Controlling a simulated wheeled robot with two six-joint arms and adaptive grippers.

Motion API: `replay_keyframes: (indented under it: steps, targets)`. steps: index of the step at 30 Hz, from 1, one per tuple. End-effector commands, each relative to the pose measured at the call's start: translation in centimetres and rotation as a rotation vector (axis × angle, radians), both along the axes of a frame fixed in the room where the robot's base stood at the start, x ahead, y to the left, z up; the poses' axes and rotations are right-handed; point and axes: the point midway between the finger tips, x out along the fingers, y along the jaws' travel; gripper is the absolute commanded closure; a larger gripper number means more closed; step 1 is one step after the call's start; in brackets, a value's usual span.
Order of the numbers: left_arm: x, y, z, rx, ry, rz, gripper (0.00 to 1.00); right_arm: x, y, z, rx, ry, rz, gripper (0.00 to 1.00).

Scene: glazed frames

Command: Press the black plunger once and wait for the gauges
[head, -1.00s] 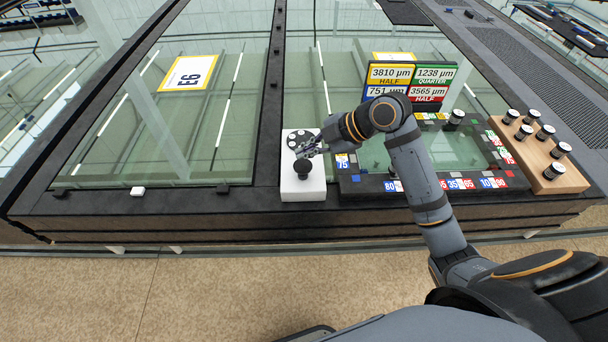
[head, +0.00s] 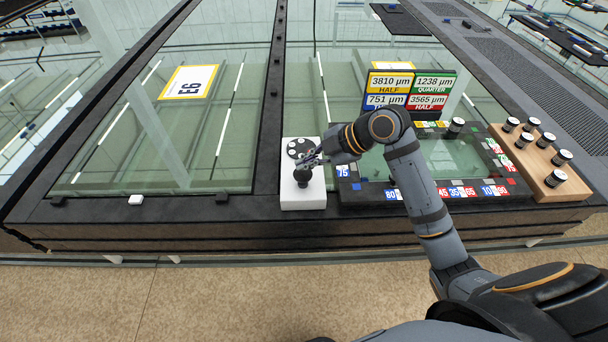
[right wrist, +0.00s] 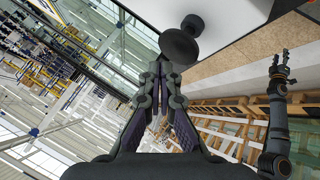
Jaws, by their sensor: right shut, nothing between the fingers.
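The black plunger (head: 303,177) has a round knob and stands on a white box (head: 304,198) at the near edge of the glazed table. It also shows in the right wrist view (right wrist: 179,46). My right gripper (head: 310,160) is shut and empty, its fingertips close to the knob; I cannot tell whether they touch it. A dark disc with pale dots (head: 299,148) lies on the box behind the plunger. A four-colour readout panel (head: 410,90) shows 3810, 1238, 751 and 3565 µm. My left gripper (right wrist: 280,68) shows open and away from the plunger in the right wrist view.
A black-framed board (head: 430,195) with coloured number tags lies right of the box. A wooden block (head: 540,172) holds several black cylinders; another cylinder (head: 456,127) stands on the board's far edge. An E6 sign (head: 189,82) lies on the left pane, which is otherwise mostly clear.

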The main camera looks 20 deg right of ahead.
Motion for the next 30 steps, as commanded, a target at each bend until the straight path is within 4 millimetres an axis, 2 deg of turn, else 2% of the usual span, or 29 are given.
replay_keyframes:
  steps: [30]
  targets:
    - [0.00, -0.03, -0.61, 0.000, 0.000, 0.000, 0.60, -0.01, 0.00, -0.91, 0.000, 0.000, 0.000, 1.00]
